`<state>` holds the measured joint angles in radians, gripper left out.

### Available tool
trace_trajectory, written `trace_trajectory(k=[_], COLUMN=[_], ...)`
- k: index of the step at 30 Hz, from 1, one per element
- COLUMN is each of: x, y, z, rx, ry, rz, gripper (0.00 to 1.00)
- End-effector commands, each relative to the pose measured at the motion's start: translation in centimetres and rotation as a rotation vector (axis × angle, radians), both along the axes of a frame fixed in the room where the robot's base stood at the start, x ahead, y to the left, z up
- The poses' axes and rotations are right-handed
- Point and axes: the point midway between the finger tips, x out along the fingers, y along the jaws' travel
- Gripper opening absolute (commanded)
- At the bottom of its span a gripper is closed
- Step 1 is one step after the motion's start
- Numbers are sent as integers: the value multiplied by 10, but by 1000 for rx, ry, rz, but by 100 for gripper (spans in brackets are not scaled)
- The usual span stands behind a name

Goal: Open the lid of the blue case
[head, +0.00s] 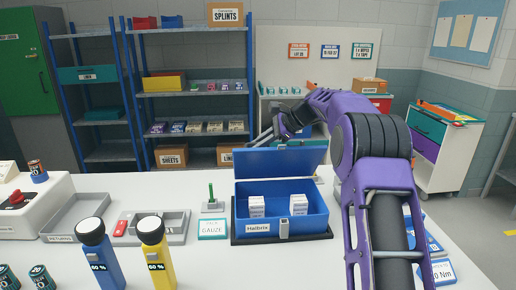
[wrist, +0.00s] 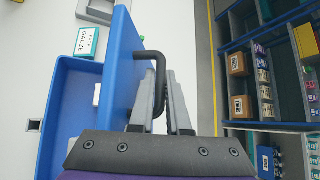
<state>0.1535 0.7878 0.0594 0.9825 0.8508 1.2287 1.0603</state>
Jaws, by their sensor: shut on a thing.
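The blue case (head: 240,212) stands on the white table in the head view, with white packs inside and a "Halbrix" label on its front. Its blue lid (head: 285,162) is raised and stands open behind the box. In the wrist view the lid (wrist: 122,65) shows edge-on, beside the open case (wrist: 72,110). A dark handle (wrist: 156,58) sticks out from the lid. My gripper (wrist: 164,85) is shut on this handle. In the head view my gripper (head: 265,135) is above the back of the lid, partly hidden behind my arm.
A green item in a small stand (head: 212,204) and a gauze card (head: 212,229) are left of the case. Blue (head: 100,255) and yellow (head: 157,258) round-topped devices stand at the front left. Shelves (head: 190,85) stand behind the table.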

Motion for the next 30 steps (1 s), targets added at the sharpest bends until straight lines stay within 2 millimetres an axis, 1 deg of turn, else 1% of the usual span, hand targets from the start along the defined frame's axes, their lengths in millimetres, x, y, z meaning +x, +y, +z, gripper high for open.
trace_trajectory(k=[13, 21, 30], x=[16, 22, 23], y=[1, 1, 1], z=[4, 6, 7], rx=[0, 1, 0], ry=[93, 126, 140], rz=[1, 1, 0], gripper=[0, 0, 0])
